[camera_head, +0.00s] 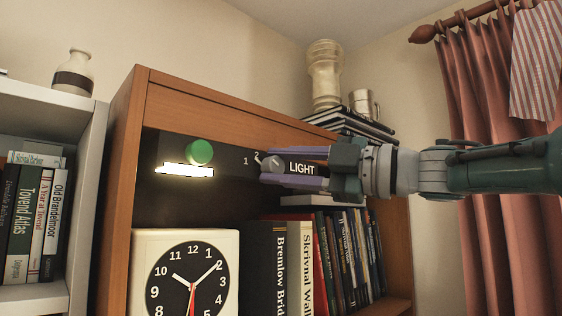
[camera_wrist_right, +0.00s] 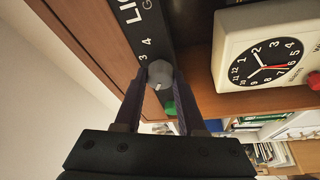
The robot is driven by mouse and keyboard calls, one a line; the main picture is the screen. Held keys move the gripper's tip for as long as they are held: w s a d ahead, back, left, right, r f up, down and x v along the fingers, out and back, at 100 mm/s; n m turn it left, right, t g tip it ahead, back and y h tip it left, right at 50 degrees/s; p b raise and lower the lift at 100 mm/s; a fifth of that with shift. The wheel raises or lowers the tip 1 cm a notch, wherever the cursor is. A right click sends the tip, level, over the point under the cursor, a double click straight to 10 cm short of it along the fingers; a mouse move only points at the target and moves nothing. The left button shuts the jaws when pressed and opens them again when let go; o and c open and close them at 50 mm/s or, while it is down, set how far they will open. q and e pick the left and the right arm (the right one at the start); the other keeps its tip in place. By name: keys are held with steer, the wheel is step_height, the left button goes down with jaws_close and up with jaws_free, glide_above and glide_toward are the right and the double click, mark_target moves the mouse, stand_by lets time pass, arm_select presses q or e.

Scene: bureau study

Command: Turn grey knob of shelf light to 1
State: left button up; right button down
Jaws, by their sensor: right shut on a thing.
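The grey knob (camera_head: 271,165) sits on the dark panel under the top of the brown bookcase, beside the white word LIGHT. The digits 1 and 2 show at its upper left, and its pale pointer appears to be near the 2. My right gripper (camera_head: 266,167) comes in from the right and is shut on the knob, one finger above and one below. In the right wrist view the knob (camera_wrist_right: 160,73) sits between the fingertips, with 3 and 4 readable beside it. My left gripper is not in view.
A round green knob (camera_head: 200,151) and a lit white strip (camera_head: 185,170) are left of the grey knob. A white clock (camera_head: 187,270) and books (camera_head: 266,268) stand below. A vase (camera_head: 325,75) and metal mug (camera_head: 363,103) stand on top.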

steer(key=shift+n+g+p, duration=0.3)
steer(key=shift+n+p, duration=0.45)
steer(key=shift+n, duration=0.05)
steer(key=c, duration=0.5)
jaws_free()
